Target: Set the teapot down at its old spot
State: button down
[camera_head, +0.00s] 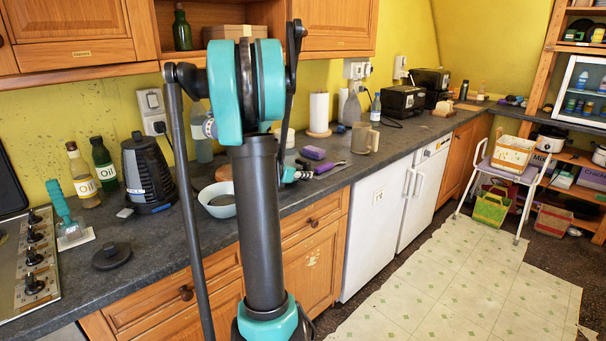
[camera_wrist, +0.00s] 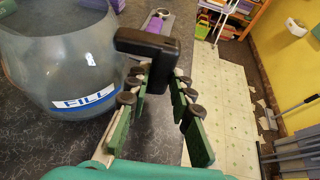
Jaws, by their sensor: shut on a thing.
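The teapot (camera_wrist: 62,52) fills the left of the wrist view. It is a large clear, bluish vessel with a white and blue "FILL" label and a thick black handle (camera_wrist: 150,43). My gripper (camera_wrist: 160,74), with green fingers and dark pads, is shut on the handle, one finger on each side. The teapot looks upright over the dark worktop; I cannot tell whether its base touches it. In the head view my arm hides the teapot and most of the gripper. No mark of an old spot shows.
Oil bottles (camera_head: 103,164) stand at the left near the hob (camera_head: 32,270). Bare worktop lies around the disc.

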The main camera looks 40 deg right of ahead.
jog(key=shift+f, duration=0.35)
dwell(0.4)
jog(key=c, duration=1.3)
grip_release()
jog(key=shift+o, duration=0.2)
jog(key=shift+a, duration=0.1)
jog(key=shift+v, duration=3.95)
jog(key=v, duration=1.2)
jog(key=shift+s, duration=0.1)
